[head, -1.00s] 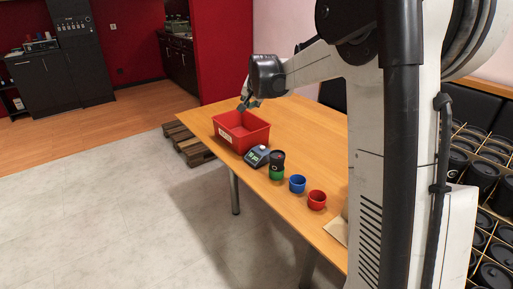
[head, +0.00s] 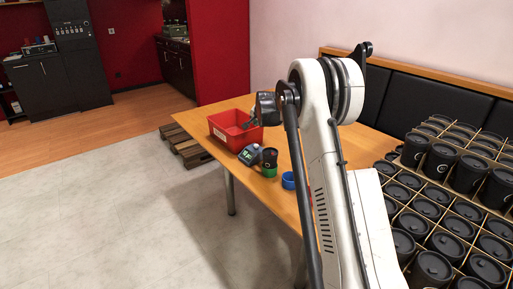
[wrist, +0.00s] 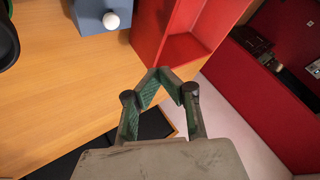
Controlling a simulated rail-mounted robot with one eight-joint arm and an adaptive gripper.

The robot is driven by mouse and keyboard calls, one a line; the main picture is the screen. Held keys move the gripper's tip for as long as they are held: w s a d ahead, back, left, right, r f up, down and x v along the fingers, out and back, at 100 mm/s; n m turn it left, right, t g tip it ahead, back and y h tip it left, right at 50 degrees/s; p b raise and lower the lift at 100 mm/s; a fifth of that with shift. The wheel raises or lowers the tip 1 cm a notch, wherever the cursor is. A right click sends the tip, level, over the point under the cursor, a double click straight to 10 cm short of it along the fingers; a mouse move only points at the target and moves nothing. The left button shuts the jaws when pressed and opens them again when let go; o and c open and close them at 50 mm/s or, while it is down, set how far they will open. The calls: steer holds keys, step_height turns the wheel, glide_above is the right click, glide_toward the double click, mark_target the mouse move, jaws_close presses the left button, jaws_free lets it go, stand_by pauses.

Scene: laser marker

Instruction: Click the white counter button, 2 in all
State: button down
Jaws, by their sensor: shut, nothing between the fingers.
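The counter (head: 249,155) is a small grey-blue box with a display, on the wooden table in front of the red bin (head: 222,134). In the wrist view, its white round button (wrist: 111,20) shows at the top, up and left of my fingertips. My gripper (wrist: 166,76) is shut and empty, its tips meeting in a point, apart from the button. In the head view, my gripper (head: 250,122) is small and hangs near the bin's right side. The button is too small to make out in the head view.
A black container (head: 270,156) sits on a green cup (head: 268,171) right beside the counter. A blue cup (head: 288,181) stands nearer, partly hidden by my arm. Many black containers (head: 432,268) fill a divided crate at right. In the wrist view, bare table lies left of my fingers.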

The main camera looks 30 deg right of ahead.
mark_target(256, 145)
steer(key=shift+f, duration=0.1)
stand_by(0.3)
steer(key=shift+f+b, duration=2.1)
steer(key=shift+f, duration=2.25)
steer(key=shift+f+b, duration=0.35)
steer(key=shift+f, duration=0.1)
steer(key=shift+f+b, duration=0.4)
steer(key=shift+f, duration=0.05)
steer(key=shift+r, duration=0.1)
steer(key=shift+r+p, duration=0.35)
steer(key=shift+r, duration=0.45)
steer(key=shift+r+p, duration=0.95)
steer(key=shift+r, duration=1.55)
